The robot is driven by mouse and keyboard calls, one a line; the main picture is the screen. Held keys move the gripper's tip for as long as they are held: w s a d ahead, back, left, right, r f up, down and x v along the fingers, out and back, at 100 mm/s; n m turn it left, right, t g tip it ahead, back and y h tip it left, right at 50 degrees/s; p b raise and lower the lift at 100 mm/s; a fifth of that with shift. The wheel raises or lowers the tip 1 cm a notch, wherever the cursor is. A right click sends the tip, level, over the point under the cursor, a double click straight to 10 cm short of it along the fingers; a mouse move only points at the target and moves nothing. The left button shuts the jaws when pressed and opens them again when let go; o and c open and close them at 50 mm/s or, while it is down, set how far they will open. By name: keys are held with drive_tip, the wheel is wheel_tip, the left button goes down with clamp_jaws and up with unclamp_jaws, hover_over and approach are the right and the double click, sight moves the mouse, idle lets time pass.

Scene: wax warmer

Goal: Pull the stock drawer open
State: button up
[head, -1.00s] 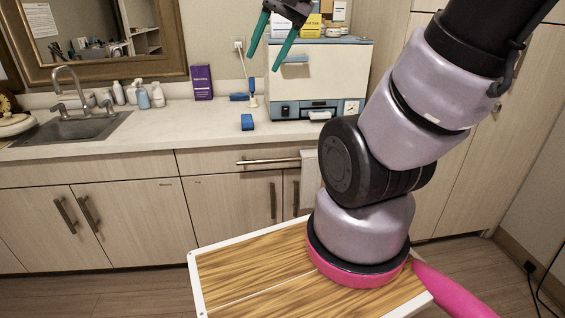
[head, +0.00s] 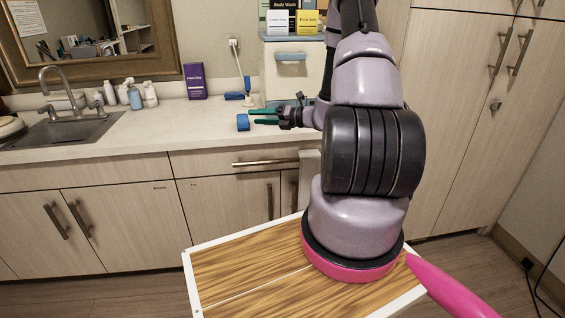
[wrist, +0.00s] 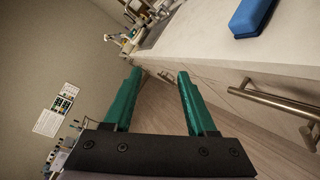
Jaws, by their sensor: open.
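The wide drawer (head: 205,164) under the counter is shut, its front flush with the cabinet. Its long horizontal metal bar handle (head: 265,162) shows in the head view, and a bar handle also shows at the right of the wrist view (wrist: 275,102). My gripper (head: 252,117) has teal fingers, spread apart with nothing between them. It points left at about counter height, above the handle in the picture and apart from it. In the wrist view, my gripper (wrist: 158,75) has the handle to the right of its fingers.
A blue block (head: 243,122) lies on the counter (head: 150,130) close to my fingertips; it also shows in the wrist view (wrist: 251,16). A purple box (head: 194,81), bottles and a sink (head: 75,130) are farther left. A white cabinet (head: 291,72) stands behind my arm. Cupboard doors are below.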

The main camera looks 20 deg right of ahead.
drive_tip(key=d+f+m+t+h, duration=0.35)
drive_tip(key=d+f+m, duration=0.4)
drive_tip(key=f, duration=0.25)
drive_tip(key=m+h, duration=0.7)
drive_tip(key=m, duration=0.2)
approach(284, 162)
drive_tip(key=shift+t, duration=0.45)
drive_tip(key=x, duration=1.1)
drive_tip(key=shift+f, duration=0.35)
drive_tip(key=shift+n, duration=0.25)
clamp_jaws()
